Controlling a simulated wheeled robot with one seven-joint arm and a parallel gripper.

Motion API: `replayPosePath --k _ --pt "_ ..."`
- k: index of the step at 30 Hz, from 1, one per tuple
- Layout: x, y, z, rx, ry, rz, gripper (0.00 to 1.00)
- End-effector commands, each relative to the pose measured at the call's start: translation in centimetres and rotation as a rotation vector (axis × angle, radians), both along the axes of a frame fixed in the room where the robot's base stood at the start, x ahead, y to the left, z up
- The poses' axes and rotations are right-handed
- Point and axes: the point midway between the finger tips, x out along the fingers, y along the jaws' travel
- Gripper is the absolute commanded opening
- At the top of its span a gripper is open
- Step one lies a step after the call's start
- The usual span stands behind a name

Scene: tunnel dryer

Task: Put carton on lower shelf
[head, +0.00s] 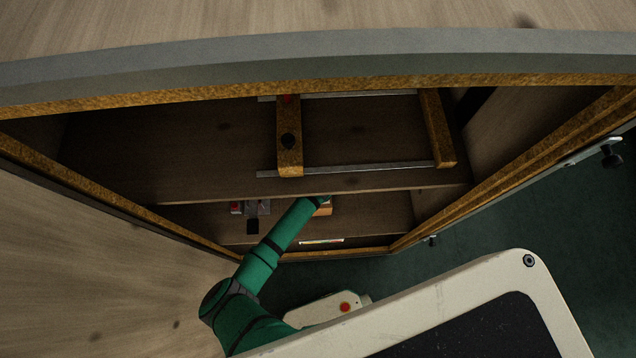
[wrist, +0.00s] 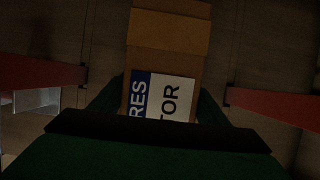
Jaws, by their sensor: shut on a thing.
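My arm reaches into the open cabinet, to the lower shelf (head: 375,214). The carton (head: 325,210) shows as a small brown patch at the end of my arm, over that shelf. In the wrist view the carton (wrist: 166,62) is a brown box with a white and blue label. My gripper (wrist: 160,98) is shut on it, with dark green fingers along both sides. The head view mostly hides my gripper behind the arm and the upper shelf. I cannot tell whether the carton touches the shelf.
The upper shelf (head: 200,175) overhangs the lower space and carries a rack of metal rails and yellow-brown bars (head: 290,150). Clear and dark small items (head: 257,210) sit left of my arm on the lower level. The lower shelf looks free right of the carton.

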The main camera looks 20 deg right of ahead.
Motion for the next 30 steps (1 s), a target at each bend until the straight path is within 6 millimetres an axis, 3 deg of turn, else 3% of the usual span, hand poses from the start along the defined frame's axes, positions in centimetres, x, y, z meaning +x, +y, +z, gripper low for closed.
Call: replayPosePath --k 9,10,12,23,30 --pt "0.1 -0.1 -0.1 -0.002 -0.003 0.0 0.06" --pt "0.0 0.0 -0.2 0.0 0.0 0.0 0.73" --pt "0.0 0.0 -0.2 0.0 0.0 0.0 0.87" --pt "0.0 0.0 0.1 0.0 -0.001 0.0 0.87" --pt "-1.1 0.4 3.1 -0.001 -0.003 -0.001 0.87"
